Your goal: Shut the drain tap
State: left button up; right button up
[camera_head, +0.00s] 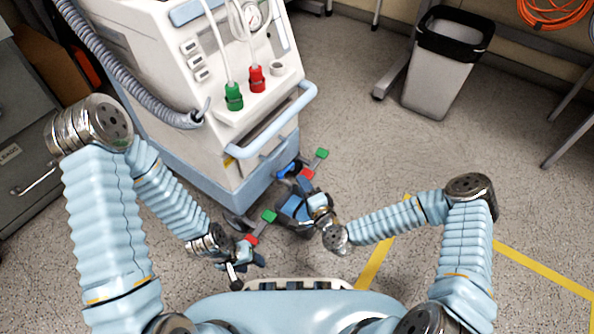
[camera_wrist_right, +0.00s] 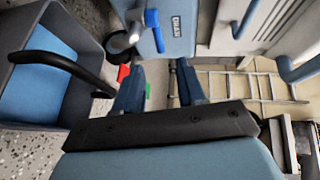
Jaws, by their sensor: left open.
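The drain tap shows in the right wrist view as a blue lever (camera_wrist_right: 152,20) at the top, next to a small white label on the machine's blue base. In the head view, a small bright blue part (camera_head: 288,170) low on the machine's front appears to be the tap. My right gripper (camera_wrist_right: 160,75) is open and empty, its two dark blue fingers pointing toward the base, short of the lever. My left gripper (camera_head: 252,262) is open, low beside the machine's near corner, apart from the tap. The lever's exact angle to its pipe is hard to tell.
The white machine (camera_head: 245,130) carries hoses and a front handle. Red and green pedals (camera_head: 269,215) stick out at its castors. A grey box-like container with a blue inside (camera_wrist_right: 45,85) and black handle is close to my right gripper. A bin (camera_head: 440,75) stands farther off; floor at right is clear.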

aim_at(286, 170)
jog(key=b+x, duration=0.1)
jog(key=x, duration=0.8)
jog(key=shift+f, duration=0.1)
jog(key=shift+c, duration=0.3)
grip_shut()
